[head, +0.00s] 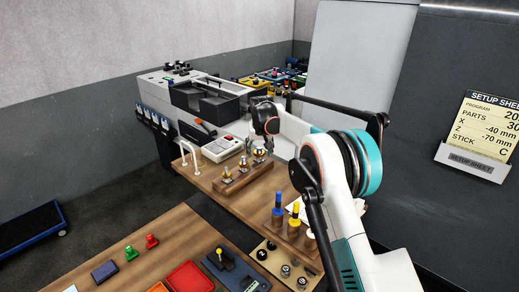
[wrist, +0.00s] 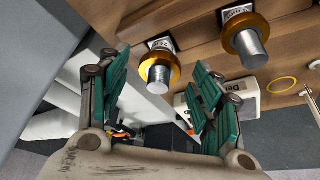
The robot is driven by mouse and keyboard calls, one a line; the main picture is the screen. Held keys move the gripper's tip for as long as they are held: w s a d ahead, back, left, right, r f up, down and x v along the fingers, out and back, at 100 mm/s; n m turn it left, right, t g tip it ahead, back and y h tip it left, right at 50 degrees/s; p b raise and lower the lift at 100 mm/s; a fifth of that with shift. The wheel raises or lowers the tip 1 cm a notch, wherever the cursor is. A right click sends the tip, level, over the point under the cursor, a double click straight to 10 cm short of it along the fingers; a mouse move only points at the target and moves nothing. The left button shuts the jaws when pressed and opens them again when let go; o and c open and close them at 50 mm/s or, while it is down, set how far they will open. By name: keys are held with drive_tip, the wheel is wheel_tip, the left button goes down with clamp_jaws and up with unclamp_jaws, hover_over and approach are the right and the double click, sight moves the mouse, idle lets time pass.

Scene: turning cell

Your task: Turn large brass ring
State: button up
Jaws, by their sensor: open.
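In the wrist view, two brass rings with steel cylinders through them stand at a wooden rack (wrist: 200,35) with white labels. One brass ring (wrist: 160,70) is in the space between my fingers. The other brass ring (wrist: 245,35) is to the right, outside the fingers; I cannot tell surely which is the large one. My gripper (wrist: 160,85) is open, with green pads apart and no visible contact. In the head view, the rack (head: 248,175) holds several small brass and steel pieces, and my gripper (head: 264,120) is above its far end, fingertips unclear.
A lathe-like machine (head: 200,95) stands behind the rack. Blue and yellow handled tools (head: 278,212) stand in front. A red tray (head: 187,279) is on the near table. A thin yellow ring (wrist: 281,86) shows in the wrist view.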

drive_tip(key=c, duration=1.1)
drive_tip(key=shift+o, duration=0.2)
drive_tip(key=shift+a+f+m+b, duration=0.15)
drive_tip(key=shift+f+m+b, duration=0.05)
drive_tip(key=shift+m+b, duration=0.45)
drive_tip(key=shift+r+m+h+b, duration=0.15)
drive_tip(key=shift+m+h+b, duration=0.45)
drive_tip(key=shift+m, duration=0.55)
drive_tip(key=o, duration=1.1)
drive_tip(key=shift+c, duration=0.2)
drive_tip(key=v, duration=1.2)
